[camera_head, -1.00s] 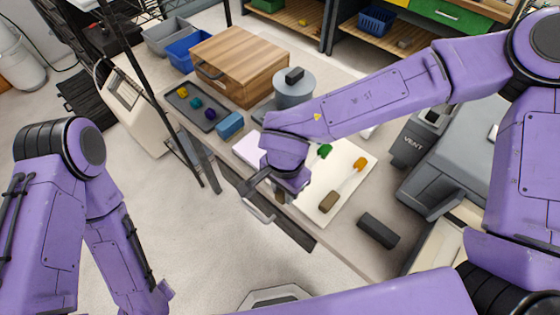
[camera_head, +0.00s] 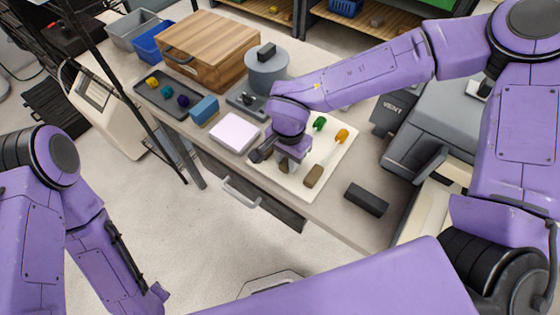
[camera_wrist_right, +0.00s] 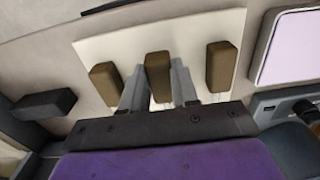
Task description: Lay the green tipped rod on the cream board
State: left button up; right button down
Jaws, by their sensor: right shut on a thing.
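The cream board (camera_head: 340,160) lies on the table; it also shows in the wrist view (camera_wrist_right: 92,48). My right gripper (camera_head: 285,162) is over it, shut on the green tipped rod. The rod's green tip (camera_head: 319,123) shows beyond the gripper. In the wrist view a brown end block (camera_wrist_right: 158,75) stands between the fingers (camera_wrist_right: 160,92). The clear glass is hard to make out, and I cannot tell whether the rod touches the board. An orange tip (camera_head: 341,135) and a brown block (camera_head: 313,176) lie to the right. My left gripper is out of view.
Another brown block (camera_wrist_right: 221,65) is right of the fingers in the wrist view. A pink pad (camera_head: 234,133) lies left of the board and a dark block (camera_head: 367,198) right. A dark tray (camera_head: 150,82), blue block (camera_head: 204,109), wooden box (camera_head: 205,50) and grey cylinder (camera_head: 266,72) stand behind.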

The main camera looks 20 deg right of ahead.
jog(key=shift+w+d+f, duration=0.15)
jog(key=shift+w+d, duration=0.25)
jog(key=shift+d, duration=0.05)
jog(key=shift+f+p, duration=0.3)
jog(key=shift+p, duration=0.2)
jog(key=c, duration=0.8)
grip_release()
notch_tip(320, 180, up, 11)
jog(key=shift+f, duration=0.2)
